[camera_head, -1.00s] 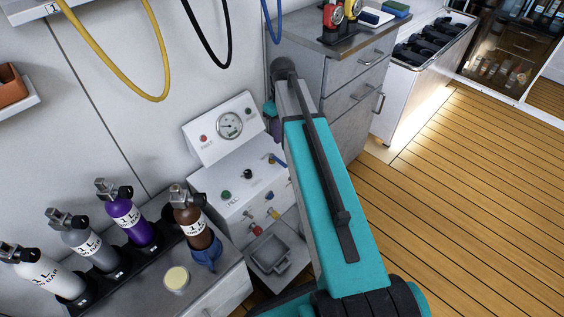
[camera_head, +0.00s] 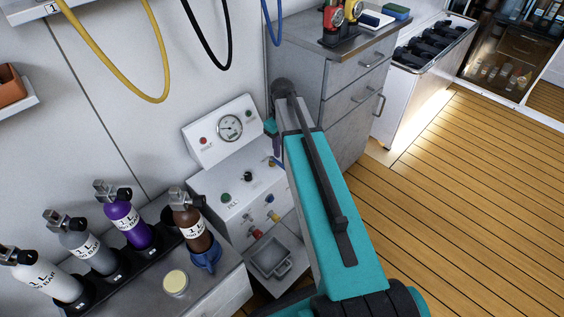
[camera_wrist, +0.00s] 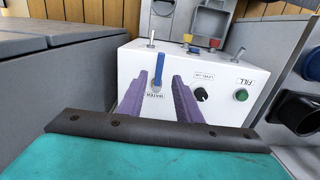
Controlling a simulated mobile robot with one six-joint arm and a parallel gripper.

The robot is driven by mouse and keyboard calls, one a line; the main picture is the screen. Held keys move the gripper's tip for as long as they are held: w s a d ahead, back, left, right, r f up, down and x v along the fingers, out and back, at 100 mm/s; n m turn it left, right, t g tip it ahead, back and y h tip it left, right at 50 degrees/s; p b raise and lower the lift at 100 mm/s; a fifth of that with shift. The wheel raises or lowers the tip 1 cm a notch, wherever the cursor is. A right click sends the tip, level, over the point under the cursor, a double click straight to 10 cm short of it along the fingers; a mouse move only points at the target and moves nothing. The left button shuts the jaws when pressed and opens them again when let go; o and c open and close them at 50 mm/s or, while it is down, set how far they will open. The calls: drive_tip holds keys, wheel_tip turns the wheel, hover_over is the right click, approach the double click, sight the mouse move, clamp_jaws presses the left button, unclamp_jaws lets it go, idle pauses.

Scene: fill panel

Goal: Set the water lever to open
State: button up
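The water lever is a blue handle (camera_wrist: 158,70) above the upside-down WATER label on the white fill panel (camera_wrist: 125,70) in the wrist view. It also shows as a small blue piece at the right of the fill panel (camera_head: 275,162) in the head view. My gripper (camera_wrist: 158,80) has its two purple fingers apart, one on each side of the blue handle in the picture. I cannot tell whether either finger touches it. In the head view my arm hides most of the gripper.
A black knob (camera_wrist: 201,94) and a green FILL button (camera_wrist: 241,95) sit right of the lever in the wrist view. A pressure gauge (camera_head: 229,128) stands at the panel's back. Several bottles, including a brown one (camera_head: 190,225), stand left. Grey drawers (camera_head: 350,95) stand behind.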

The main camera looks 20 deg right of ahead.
sight(282, 165)
drive_tip(key=shift+f+b, duration=0.45)
drive_tip(key=shift+f, duration=3.4)
drive_tip(key=shift+c, duration=0.2)
clamp_jaws()
